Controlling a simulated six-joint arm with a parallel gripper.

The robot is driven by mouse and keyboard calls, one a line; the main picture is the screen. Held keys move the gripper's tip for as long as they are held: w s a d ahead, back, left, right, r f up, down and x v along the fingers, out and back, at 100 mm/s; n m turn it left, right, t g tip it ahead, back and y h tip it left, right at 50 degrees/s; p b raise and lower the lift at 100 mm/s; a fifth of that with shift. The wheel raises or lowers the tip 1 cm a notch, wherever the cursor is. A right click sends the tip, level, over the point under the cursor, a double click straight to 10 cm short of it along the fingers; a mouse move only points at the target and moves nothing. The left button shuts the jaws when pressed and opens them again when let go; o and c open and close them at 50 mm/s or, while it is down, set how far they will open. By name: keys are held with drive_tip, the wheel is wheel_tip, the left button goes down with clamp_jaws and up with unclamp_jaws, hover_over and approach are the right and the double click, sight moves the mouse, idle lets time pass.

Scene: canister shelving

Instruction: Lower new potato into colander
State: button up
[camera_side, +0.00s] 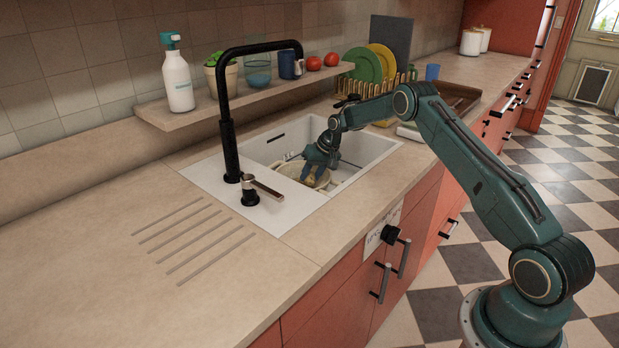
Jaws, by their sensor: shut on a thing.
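The hand hides most of the potato and part of the colander's inside. I cannot tell whether the potato touches the colander's bottom.
A black tap (229,125) arches over the sink's left side. A dish rack with plates (363,65) stands beyond. The counter at left is clear.

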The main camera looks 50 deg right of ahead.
sight(312, 183)
drive_tip(key=shift+f, duration=1.9)
idle(2.0)
drive_tip(key=o, duration=1.1)
drive_tip(key=shift+s, duration=0.1)
drive_tip(key=v, duration=1.3)
drive_tip(key=shift+s+r, duration=0.1)
drive_tip(key=shift+r, duration=0.3)
